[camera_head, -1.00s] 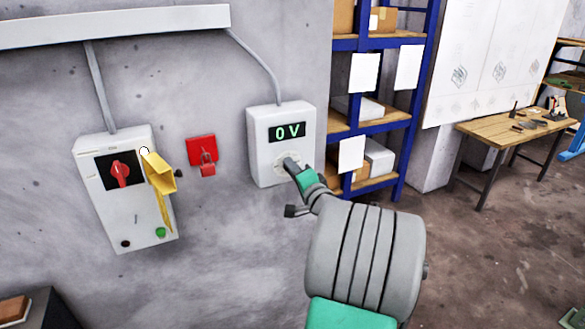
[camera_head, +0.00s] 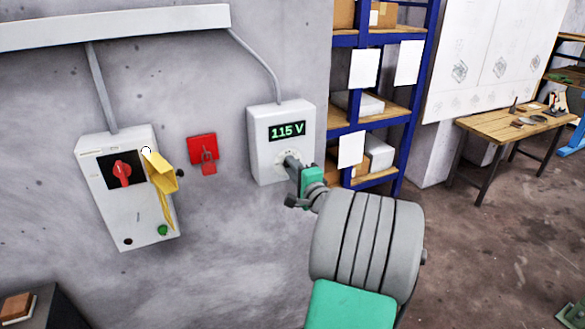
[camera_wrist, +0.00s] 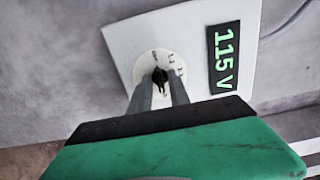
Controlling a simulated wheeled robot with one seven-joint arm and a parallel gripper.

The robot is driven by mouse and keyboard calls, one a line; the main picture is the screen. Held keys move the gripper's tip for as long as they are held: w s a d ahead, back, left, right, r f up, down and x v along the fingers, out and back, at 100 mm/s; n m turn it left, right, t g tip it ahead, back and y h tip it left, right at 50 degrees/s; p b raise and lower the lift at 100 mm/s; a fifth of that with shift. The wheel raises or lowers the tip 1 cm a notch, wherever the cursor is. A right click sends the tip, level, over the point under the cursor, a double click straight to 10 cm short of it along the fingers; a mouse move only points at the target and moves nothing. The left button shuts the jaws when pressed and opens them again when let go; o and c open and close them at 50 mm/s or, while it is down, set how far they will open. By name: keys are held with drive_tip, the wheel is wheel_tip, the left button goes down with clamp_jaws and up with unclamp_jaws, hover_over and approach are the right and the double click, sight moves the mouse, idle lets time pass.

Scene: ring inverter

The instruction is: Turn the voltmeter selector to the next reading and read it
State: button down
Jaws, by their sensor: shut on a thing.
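The voltmeter (camera_head: 265,150) is a white wall box with a dark display (camera_head: 287,131) that reads 115 V in green. The display also shows in the wrist view (camera_wrist: 224,57), turned on its side. The selector (camera_wrist: 160,76) is a small black knob on a round white dial (camera_wrist: 143,68) with small marks too small to read. My gripper (camera_head: 288,160) reaches the dial from the lower right. In the wrist view its two grey fingers (camera_wrist: 160,88) are shut on the selector, one on each side. In the head view the fingers hide most of the dial.
Left of the voltmeter, a red lockout box (camera_head: 202,150) hangs on the wall. Further left is a white switch box (camera_head: 110,215) with a red rotary switch (camera_head: 122,172) and a yellow tag (camera_head: 162,180). Blue shelving (camera_head: 343,42) and a wooden table (camera_head: 500,126) stand right.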

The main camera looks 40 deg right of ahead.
drive_tip(key=c, duration=1.5)
unclamp_jaws()
drive_tip(key=shift+c, duration=0.2)
drive_tip(key=b+v, duration=0.2)
drive_tip(key=v, duration=0.5)
drive_tip(key=shift+s, duration=0.4)
drive_tip(key=shift+a, duration=0.15)
